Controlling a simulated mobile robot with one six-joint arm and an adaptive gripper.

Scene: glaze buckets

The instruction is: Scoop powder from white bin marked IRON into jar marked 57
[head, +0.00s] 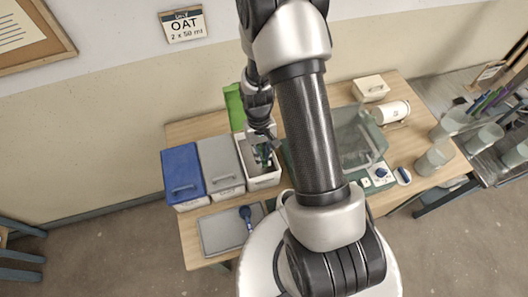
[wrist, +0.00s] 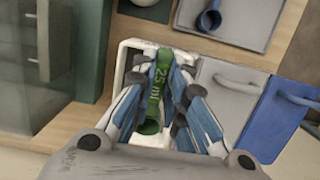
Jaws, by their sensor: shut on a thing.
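My gripper (head: 264,148) reaches down into an open white bin (head: 268,181), the right one of three bins in a row. In the wrist view my gripper (wrist: 160,82) is shut on the handle of a green scoop (wrist: 158,80) marked 25 ml. The scoop's round green bowl (wrist: 150,127) shows between the fingers. The white bin's rim (wrist: 128,48) surrounds the fingertips; the powder in it is hidden. No IRON mark is readable. Several pale jars (head: 450,124) stand at the far right; I cannot read a 57 on any.
Left of the white bin stand a grey-lidded bin (head: 221,164) and a blue-lidded bin (head: 183,172). A grey tray (head: 215,236) with a blue scoop (head: 246,213) lies in front. A clear-walled box (head: 358,135) stands to the right. A wall sign (head: 184,24) reads OAT 2 x 50 ml.

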